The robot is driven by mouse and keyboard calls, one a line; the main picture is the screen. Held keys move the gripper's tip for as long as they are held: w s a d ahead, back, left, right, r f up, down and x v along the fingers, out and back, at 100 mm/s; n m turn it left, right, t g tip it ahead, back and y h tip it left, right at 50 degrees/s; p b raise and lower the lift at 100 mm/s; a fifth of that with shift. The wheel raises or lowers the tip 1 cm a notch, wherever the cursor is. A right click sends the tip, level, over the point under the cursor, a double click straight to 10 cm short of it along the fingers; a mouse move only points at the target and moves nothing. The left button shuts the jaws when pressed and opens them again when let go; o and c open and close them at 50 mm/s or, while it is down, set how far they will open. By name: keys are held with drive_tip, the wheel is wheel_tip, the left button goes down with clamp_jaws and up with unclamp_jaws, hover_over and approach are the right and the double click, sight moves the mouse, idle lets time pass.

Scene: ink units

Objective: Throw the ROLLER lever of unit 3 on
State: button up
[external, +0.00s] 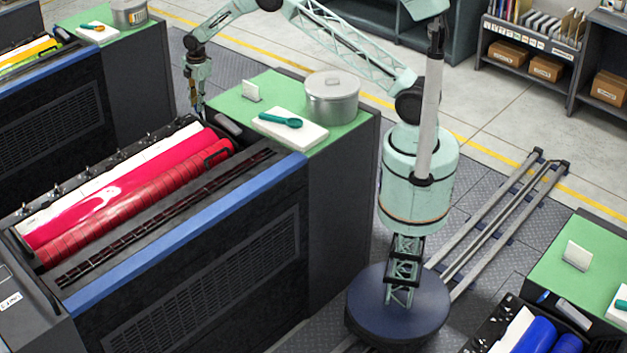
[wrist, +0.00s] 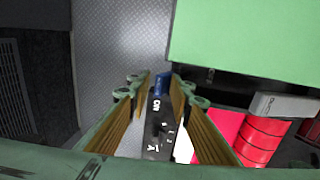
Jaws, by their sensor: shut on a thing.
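My gripper (external: 199,108) reaches down at the far end of the ink unit with red rollers (external: 130,195). In the wrist view my gripper (wrist: 160,84) has its fingers shut on a small blue lever (wrist: 162,86). The lever stands over a dark panel (wrist: 158,132) with white lettering, including "ON" turned sideways; the other marks are too small to read. In the external view the lever is hidden by the gripper and the unit's end.
A green top (external: 235,95) beside the rollers carries a lidded pot (external: 332,98), a white board (external: 290,130) with a teal scoop and a small white card (external: 250,91). Another unit with yellow ink (external: 28,55) stands at the back left. Bare metal floor (wrist: 115,45) lies beside the gripper.

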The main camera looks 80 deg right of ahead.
drive_tip(key=shift+w+d, duration=0.1)
drive_tip(key=shift+r, duration=0.4)
wheel_tip(320, 180, up, 11)
drive_tip(key=s, duration=0.1)
drive_tip(key=shift+s+a, duration=0.3)
drive_tip(key=shift+a, duration=0.15)
drive_tip(key=shift+r, duration=0.15)
idle(0.4)
